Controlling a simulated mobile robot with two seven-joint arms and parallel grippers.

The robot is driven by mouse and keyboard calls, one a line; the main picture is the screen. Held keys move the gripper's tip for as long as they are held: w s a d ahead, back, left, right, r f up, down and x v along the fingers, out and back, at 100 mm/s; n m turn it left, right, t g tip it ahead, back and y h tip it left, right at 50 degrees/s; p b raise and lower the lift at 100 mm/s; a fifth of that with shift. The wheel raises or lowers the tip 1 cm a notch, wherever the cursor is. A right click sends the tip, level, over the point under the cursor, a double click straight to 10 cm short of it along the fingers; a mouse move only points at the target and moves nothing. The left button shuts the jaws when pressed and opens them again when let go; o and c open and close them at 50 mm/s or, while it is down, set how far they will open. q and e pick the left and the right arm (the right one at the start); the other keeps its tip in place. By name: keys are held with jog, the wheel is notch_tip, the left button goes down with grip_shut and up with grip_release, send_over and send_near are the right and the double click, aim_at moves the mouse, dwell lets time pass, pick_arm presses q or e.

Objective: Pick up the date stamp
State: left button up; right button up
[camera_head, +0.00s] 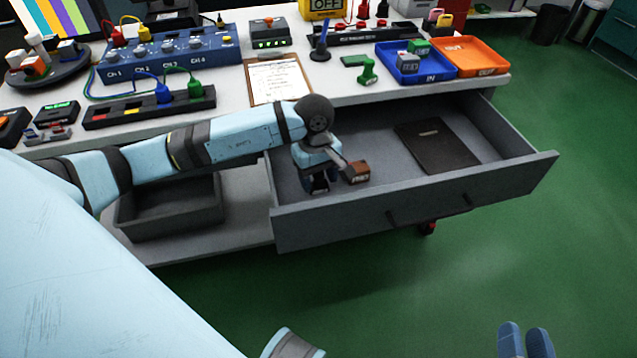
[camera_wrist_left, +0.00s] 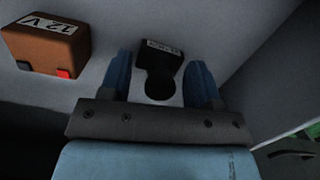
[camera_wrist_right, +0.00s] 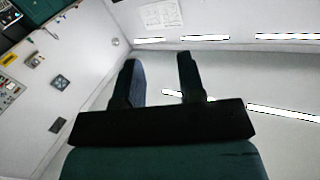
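A black stamp-shaped object with a small pale label, which looks like the date stamp (camera_wrist_left: 160,75), is in the open drawer (camera_head: 410,205). In the left wrist view it lies between the two blue fingers of my left gripper (camera_wrist_left: 160,85), with a gap on each side. My left gripper (camera_head: 320,185) reaches down into the drawer's left part and is open; in the head view it mostly hides the stamp. My right gripper (camera_head: 525,340) is at the bottom right over the floor, far from the drawer. In the right wrist view its fingers (camera_wrist_right: 160,75) are apart and empty.
A brown 12 V block (camera_head: 356,172) sits close beside my left gripper. A dark folder (camera_head: 437,146) lies at the drawer's right. The drawer's front wall stands near the gripper.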

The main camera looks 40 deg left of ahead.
pick_arm(q)
jog(key=c, duration=0.9)
pick_arm(e)
jog(key=shift+s+d+f, duration=0.1)
jog(key=shift+f, duration=0.3)
pick_arm(q)
jog(key=shift+c, duration=0.2)
